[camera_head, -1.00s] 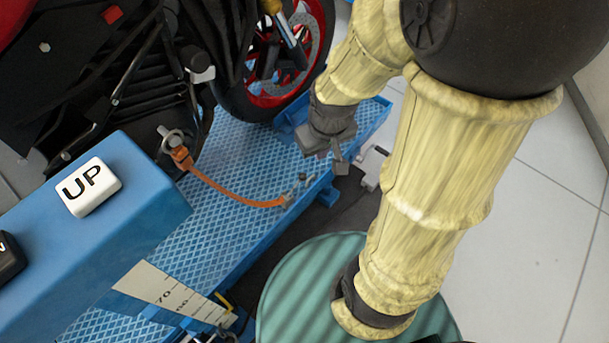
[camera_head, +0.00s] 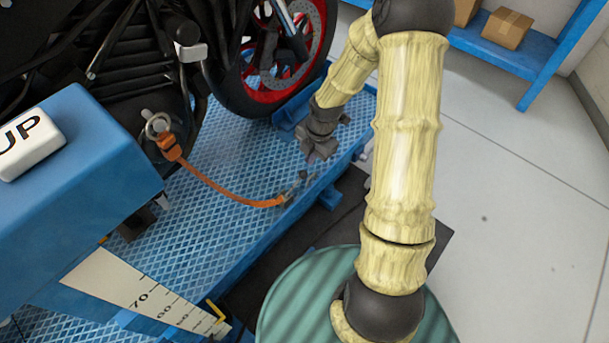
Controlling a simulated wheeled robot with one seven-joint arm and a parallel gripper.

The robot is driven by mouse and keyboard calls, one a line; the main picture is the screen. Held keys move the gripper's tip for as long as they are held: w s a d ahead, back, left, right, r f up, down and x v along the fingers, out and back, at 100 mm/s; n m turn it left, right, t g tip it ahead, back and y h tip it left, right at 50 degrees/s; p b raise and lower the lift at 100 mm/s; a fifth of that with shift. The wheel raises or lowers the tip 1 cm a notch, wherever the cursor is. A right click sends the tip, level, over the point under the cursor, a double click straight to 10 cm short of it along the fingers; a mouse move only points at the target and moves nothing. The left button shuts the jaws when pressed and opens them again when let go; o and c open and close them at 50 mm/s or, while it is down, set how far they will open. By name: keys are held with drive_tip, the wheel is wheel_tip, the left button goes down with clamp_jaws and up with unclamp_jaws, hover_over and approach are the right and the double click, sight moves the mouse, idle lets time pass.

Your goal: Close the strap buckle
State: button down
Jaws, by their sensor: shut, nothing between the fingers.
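An orange strap (camera_head: 225,190) runs from an orange fitting (camera_head: 169,146) by the motorcycle's frame down to the blue lift platform's edge. Its lower end meets a small grey metal buckle (camera_head: 292,190) at that edge. The buckle is small in the picture, and I cannot tell how far its lever stands open. My gripper (camera_head: 313,158) is shut and empty, just above and to the right of the buckle. A gap to the buckle seems to show, but contact is hard to judge.
The motorcycle's red-rimmed wheel (camera_head: 275,60) stands on the blue platform (camera_head: 240,160) behind my gripper. A blue box with a white UP button (camera_head: 28,145) is at left, above a white scale (camera_head: 130,295). Cardboard boxes (camera_head: 507,28) sit on a blue shelf. Floor at right is clear.

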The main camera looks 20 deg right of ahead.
idle(0.3)
drive_tip(key=b, duration=0.5)
hover_over(303, 178)
drive_tip(key=s, duration=0.3)
wheel_tip(303, 178, down, 11)
drive_tip(key=shift+w+d+f+b, duration=0.1)
drive_tip(key=shift+w+f+b, duration=0.25)
drive_tip(key=shift+w+f, duration=0.25)
drive_tip(key=shift+w+d+f+b, duration=0.1)
drive_tip(key=shift+w+f+b, duration=0.25)
drive_tip(key=shift+w, duration=0.3)
drive_tip(key=shift+p, duration=0.3)
